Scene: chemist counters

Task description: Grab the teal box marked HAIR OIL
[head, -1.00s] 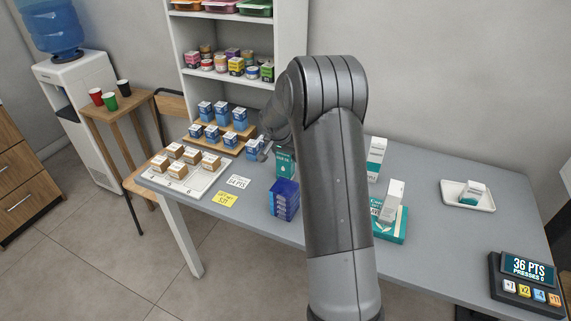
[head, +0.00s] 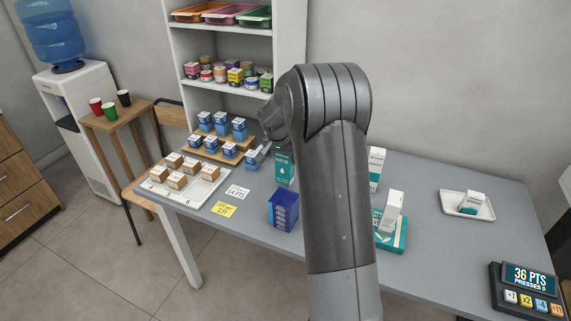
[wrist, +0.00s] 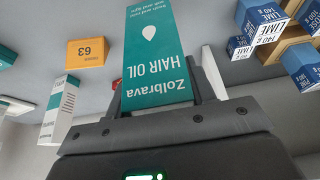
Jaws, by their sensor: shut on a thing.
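The teal HAIR OIL box (head: 284,168) is upright at the back of the grey counter, just left of my arm in the head view. In the wrist view the HAIR OIL box (wrist: 155,50) fills the space between the two fingers, its lettering upside down. My gripper (wrist: 165,95) is shut on it. In the head view the fingers are mostly hidden behind my arm and wrist. I cannot tell whether the box's base touches the counter.
Blue and white boxes (head: 222,124) stand on a wooden stepped stand to the left. A white tray (head: 157,184) holds small brown boxes. A dark blue box (head: 283,206) stands in front. White and teal boxes (head: 391,211) are right of my arm.

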